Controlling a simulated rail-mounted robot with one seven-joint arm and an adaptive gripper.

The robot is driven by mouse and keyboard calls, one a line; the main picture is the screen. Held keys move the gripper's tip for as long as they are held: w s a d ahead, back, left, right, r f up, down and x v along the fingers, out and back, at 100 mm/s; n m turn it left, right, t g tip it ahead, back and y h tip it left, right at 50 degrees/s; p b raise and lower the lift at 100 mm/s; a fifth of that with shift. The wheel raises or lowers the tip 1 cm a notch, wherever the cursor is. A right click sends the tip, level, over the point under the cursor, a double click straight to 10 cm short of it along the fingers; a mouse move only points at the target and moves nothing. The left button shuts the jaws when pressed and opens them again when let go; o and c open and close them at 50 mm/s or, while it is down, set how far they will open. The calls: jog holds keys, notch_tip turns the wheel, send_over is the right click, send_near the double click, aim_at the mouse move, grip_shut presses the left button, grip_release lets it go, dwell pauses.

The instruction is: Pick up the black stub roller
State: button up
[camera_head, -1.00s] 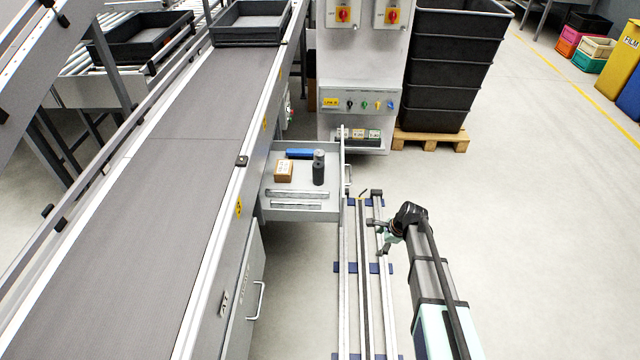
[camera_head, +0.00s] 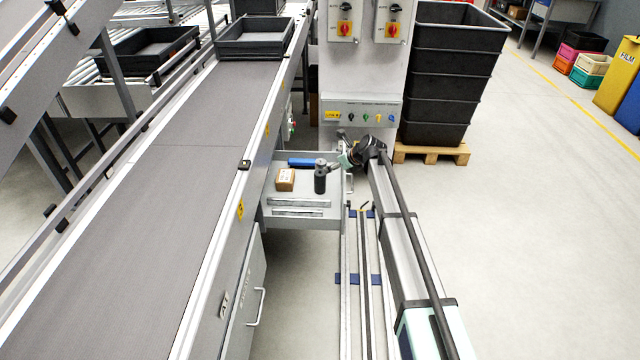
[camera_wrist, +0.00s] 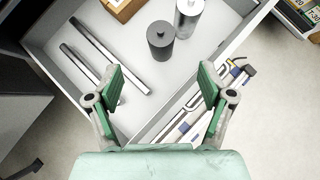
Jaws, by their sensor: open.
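The black stub roller (camera_head: 320,184) stands upright in the open grey drawer (camera_head: 302,222), towards its right side. In the wrist view the roller (camera_wrist: 160,40) is a dark cylinder with a small pin on its top, ahead of the fingers. A silver-grey cylinder (camera_wrist: 188,18) stands close beside it; it also shows just behind the roller in the head view (camera_head: 321,163). My gripper (camera_head: 336,167) is at the drawer's right edge, near both cylinders. In the wrist view my gripper (camera_wrist: 161,80) has its green-padded fingers spread and empty, with the drawer wall below them.
The drawer also holds a cardboard box (camera_head: 286,179), a blue item (camera_head: 302,162) and two metal bars (camera_head: 299,202). A conveyor (camera_head: 150,200) runs along the left. A control cabinet (camera_head: 359,70) and stacked black crates (camera_head: 450,75) stand behind.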

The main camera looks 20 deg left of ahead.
aim_at(321, 171)
jog(key=x, duration=0.7)
jog(key=shift+w+a+f, duration=0.1)
jog(key=shift+f, duration=0.1)
jog(key=shift+x, duration=2.6)
jog(key=shift+w+r, duration=0.1)
jog(key=shift+r, duration=0.1)
jog(key=c, duration=1.5)
grip_shut()
jog(key=shift+r, duration=0.1)
